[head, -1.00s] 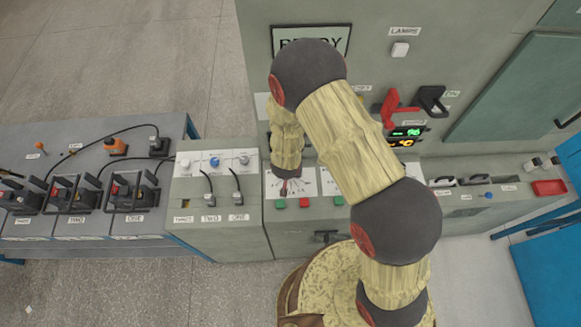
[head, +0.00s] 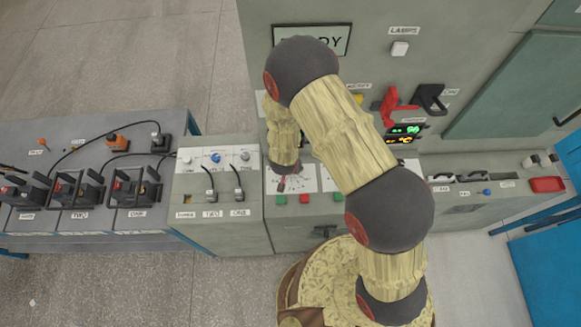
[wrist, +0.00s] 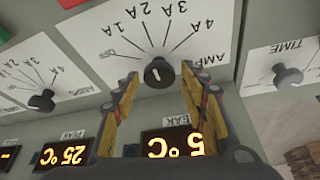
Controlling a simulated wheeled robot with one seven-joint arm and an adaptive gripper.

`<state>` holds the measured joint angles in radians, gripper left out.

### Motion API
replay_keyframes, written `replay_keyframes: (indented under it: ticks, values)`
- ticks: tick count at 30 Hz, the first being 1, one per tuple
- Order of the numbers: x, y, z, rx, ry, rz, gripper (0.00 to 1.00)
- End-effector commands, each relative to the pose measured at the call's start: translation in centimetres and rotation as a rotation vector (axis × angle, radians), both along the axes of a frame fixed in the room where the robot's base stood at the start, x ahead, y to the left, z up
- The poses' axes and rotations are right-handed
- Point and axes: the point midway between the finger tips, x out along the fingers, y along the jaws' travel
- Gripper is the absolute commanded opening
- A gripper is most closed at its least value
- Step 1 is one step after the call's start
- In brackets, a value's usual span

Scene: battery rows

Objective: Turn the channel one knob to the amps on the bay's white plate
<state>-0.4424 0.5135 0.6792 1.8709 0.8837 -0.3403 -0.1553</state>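My gripper (wrist: 159,82) is open in the wrist view, one yellow-sided finger on each side of a black knob (wrist: 158,72). I cannot tell whether the fingers touch it. A second AMPS knob (wrist: 42,100) is at the left. In the head view my gripper (head: 284,170) is over the cabinet's dial panel, mostly hidden by my arm. No amps figure on a bay plate is readable.
A TIME knob (wrist: 287,76) is at the right in the wrist view, with lit temperature displays (wrist: 176,144) below. Green and red buttons (head: 304,198) line the panel's front. A bench of batteries and cables (head: 100,235) stands left. A red switch handle (head: 392,108) is on the cabinet.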

Motion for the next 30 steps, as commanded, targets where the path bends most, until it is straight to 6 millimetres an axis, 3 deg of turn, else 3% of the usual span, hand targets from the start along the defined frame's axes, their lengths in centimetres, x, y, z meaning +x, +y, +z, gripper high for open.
replay_keyframes:
  ticks: [14, 30]
  values:
    - [-0.3, 0.2, 0.9, 0.001, 0.000, 0.001, 0.49]
    - [-3.8, 1.2, 9.7, 0.000, 0.000, 0.001, 0.49]
